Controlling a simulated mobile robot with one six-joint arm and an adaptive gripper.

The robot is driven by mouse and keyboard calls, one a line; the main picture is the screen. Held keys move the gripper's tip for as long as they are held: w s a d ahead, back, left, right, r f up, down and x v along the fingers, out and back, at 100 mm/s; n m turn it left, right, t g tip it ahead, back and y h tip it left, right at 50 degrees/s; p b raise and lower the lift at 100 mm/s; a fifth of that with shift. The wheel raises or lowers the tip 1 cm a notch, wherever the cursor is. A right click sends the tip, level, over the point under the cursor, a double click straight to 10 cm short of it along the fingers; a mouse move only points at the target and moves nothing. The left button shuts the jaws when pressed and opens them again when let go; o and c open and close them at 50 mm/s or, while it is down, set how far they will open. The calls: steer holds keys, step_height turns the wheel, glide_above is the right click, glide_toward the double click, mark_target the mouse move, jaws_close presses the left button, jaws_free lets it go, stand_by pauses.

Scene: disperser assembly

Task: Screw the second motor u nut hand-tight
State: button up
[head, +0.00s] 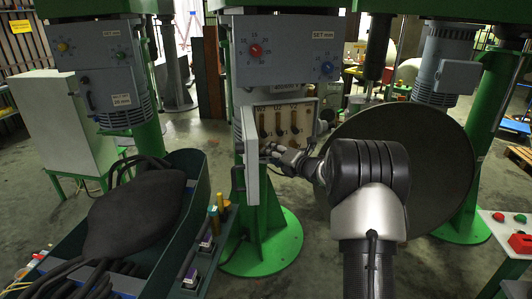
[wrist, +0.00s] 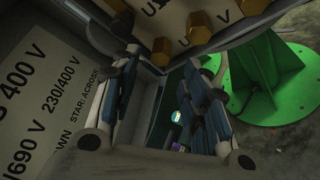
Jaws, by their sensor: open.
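The motor's open terminal box shows a pale terminal board (head: 285,122) in the head view, with dark vertical parts on it. In the wrist view several brass hex nuts (wrist: 201,25) lie along the board at the top edge, with letters including U and V beside them. I cannot tell which nut is the second motor u nut, or how tight any is. My gripper (wrist: 168,68) is open, its two fingers apart with nothing between them, just below the nuts in the wrist view. In the head view my gripper (head: 272,152) is at the board's lower edge, partly hidden by its own links.
The box's lid (head: 250,155) stands open beside my gripper; its printed voltage face (wrist: 40,105) fills the wrist view's left. A green stand (head: 262,240) is below. A dark green bin (head: 190,180) with a black bag is at left, a large grey disc (head: 445,150) at right.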

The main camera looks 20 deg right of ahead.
steer(key=shift+x, duration=2.7)
steer(key=shift+c, duration=0.4)
jaws_close()
